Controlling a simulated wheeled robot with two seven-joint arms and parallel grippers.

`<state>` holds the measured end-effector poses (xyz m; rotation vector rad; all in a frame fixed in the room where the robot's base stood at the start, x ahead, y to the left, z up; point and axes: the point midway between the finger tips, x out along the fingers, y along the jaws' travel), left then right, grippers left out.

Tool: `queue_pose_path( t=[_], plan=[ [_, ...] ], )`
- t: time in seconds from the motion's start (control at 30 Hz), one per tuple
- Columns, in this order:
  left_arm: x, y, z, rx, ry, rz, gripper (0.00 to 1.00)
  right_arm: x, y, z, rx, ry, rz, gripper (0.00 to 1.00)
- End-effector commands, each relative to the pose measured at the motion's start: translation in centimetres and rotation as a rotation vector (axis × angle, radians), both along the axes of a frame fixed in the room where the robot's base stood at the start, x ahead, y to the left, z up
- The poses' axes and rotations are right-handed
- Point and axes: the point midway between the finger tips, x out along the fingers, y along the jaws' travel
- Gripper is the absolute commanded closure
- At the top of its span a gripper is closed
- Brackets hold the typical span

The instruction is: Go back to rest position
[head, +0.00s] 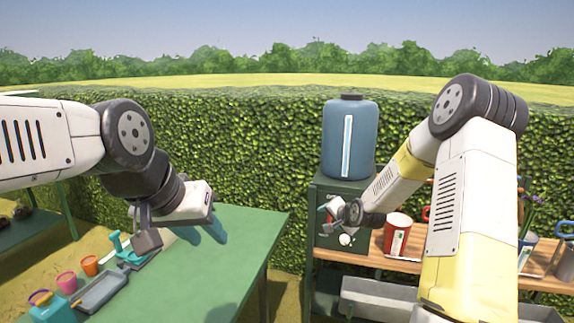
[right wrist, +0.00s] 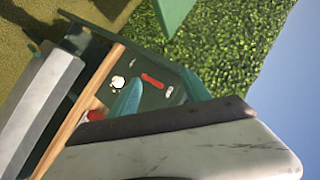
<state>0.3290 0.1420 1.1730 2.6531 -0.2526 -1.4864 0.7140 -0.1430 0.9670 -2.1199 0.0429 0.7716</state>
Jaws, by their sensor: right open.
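My left gripper (head: 203,232) hangs over the green table in the head view, its teal fingers pointing down and standing apart with nothing seen between them. My right gripper (head: 328,213) is in front of the dark green dispenser box (head: 325,187), near its white knob. In the right wrist view, my right gripper (right wrist: 160,93) shows two teal fingers apart and empty, with the box front (right wrist: 150,75) behind them. I cannot tell whether they touch the box.
The green table (head: 245,222) carries pots, a grey tray (head: 102,292) and a teal tool (head: 117,242) at left. A blue tank (head: 350,140) tops the box. A red pot (head: 397,232) stands on the wooden shelf (head: 375,256). A grey trough (head: 375,300) is below.

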Motion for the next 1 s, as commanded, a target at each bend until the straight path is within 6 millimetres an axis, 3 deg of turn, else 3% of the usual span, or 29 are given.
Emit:
queue_pose_path(
  t=[0.03, 0.2, 0.37, 0.5, 0.63, 0.8, 0.9, 1.0],
  plan=[
    [0.0, 0.0, 0.0, 0.000, 0.000, 0.000, 0.64, -1.1, 0.1, 2.6, -0.071, 0.005, 0.034, 0.44],
    [0.0, 0.0, 0.0, 0.000, 0.000, 0.000, 0.64, -6.2, -0.2, 8.7, -0.274, 0.062, 0.128, 0.44],
    [0.0, 0.0, 0.0, 0.000, 0.000, 0.000, 0.64, -12.4, -0.5, 13.7, -0.425, 0.115, 0.209, 0.44],
    [0.0, 0.0, 0.0, 0.000, 0.000, 0.000, 0.64, -18.8, -0.7, 17.2, -0.518, 0.157, 0.282, 0.44],
    [0.0, 0.0, 0.0, 0.000, 0.000, 0.000, 0.64, -25.2, -0.6, 19.5, -0.575, 0.187, 0.361, 0.44],
    [0.0, 0.0, 0.0, 0.000, 0.000, 0.000, 0.64, -32.8, -0.3, 20.7, -0.610, 0.212, 0.472, 0.44],
    [0.0, 0.0, 0.0, 0.000, 0.000, 0.000, 0.64, -35.9, -0.1, 20.8, -0.617, 0.217, 0.527, 0.44],
    [0.0, 0.0, 0.0, 0.000, 0.000, 0.000, 0.64, -37.8, 0.0, 20.7, -0.620, 0.222, 0.562, 0.44]
  ],
)
